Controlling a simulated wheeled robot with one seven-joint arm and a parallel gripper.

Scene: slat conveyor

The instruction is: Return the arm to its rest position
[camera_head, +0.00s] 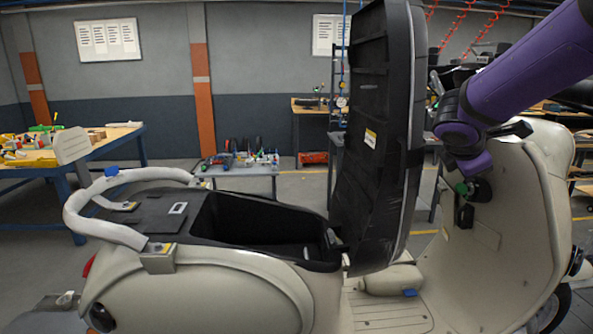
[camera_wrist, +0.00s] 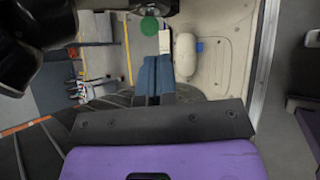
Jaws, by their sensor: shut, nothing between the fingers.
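My purple arm (camera_head: 525,70) reaches in from the upper right in the head view. It bends down in front of the scooter's cream front shield (camera_head: 525,190). My gripper (camera_wrist: 154,62) shows in the wrist view as two blue-grey fingers side by side, shut with nothing between them. In the head view I cannot make out the fingers. A round green piece (camera_wrist: 149,25) lies beyond the fingertips in the wrist view. In the head view a small green piece (camera_head: 460,188) shows just below my purple wrist, by the shield.
The scooter's black seat (camera_head: 375,140) stands raised, close left of my arm, above an open storage bin (camera_head: 260,225). A blue-legged workbench (camera_head: 75,170) stands at left. A small tool table (camera_head: 240,170) stands behind. Red coiled hoses (camera_head: 460,25) hang at upper right.

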